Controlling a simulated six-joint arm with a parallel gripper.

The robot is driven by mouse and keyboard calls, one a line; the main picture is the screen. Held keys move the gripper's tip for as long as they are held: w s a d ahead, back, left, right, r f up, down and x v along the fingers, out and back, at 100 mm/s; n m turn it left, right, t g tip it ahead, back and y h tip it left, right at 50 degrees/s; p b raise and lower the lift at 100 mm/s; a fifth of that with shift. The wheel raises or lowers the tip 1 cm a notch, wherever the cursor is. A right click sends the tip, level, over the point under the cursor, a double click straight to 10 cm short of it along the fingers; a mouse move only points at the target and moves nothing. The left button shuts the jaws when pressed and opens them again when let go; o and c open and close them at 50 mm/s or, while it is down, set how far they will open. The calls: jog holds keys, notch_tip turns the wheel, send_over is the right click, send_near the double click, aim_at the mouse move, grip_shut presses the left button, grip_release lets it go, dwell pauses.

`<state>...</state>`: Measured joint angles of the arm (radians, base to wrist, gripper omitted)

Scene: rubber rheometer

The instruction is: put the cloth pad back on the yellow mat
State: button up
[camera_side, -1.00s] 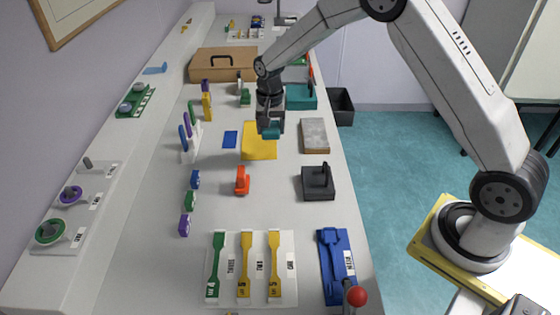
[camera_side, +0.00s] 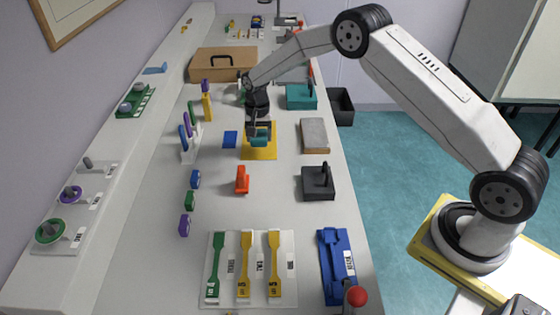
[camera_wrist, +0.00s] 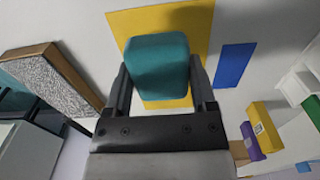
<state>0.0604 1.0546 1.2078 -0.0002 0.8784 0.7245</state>
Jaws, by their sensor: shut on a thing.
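My gripper (camera_side: 259,137) is shut on the teal cloth pad (camera_wrist: 157,68), which sits between its two fingers in the wrist view. In the side view the pad (camera_side: 259,142) shows just below the fingers, over the yellow mat (camera_side: 260,154). In the wrist view the yellow mat (camera_wrist: 200,25) spreads out behind the pad on the white bench. I cannot tell whether the pad touches the mat or is slightly above it.
A flat blue piece (camera_side: 230,139) lies left of the mat. A grey rough-topped block (camera_side: 314,135) is to the right. An orange-red handled piece (camera_side: 242,180) and a dark block with a handle (camera_side: 318,183) stand nearer the camera. Bare bench lies between them.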

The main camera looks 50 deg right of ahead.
aim_at(259, 151)
jog(key=shift+w+f, duration=0.25)
jog(key=shift+f, duration=1.55)
jog(key=shift+f, duration=0.15)
jog(key=o, duration=1.1)
notch_tip(259, 151, up, 12)
jog(key=shift+r, duration=0.15)
jog(key=shift+s, duration=0.1)
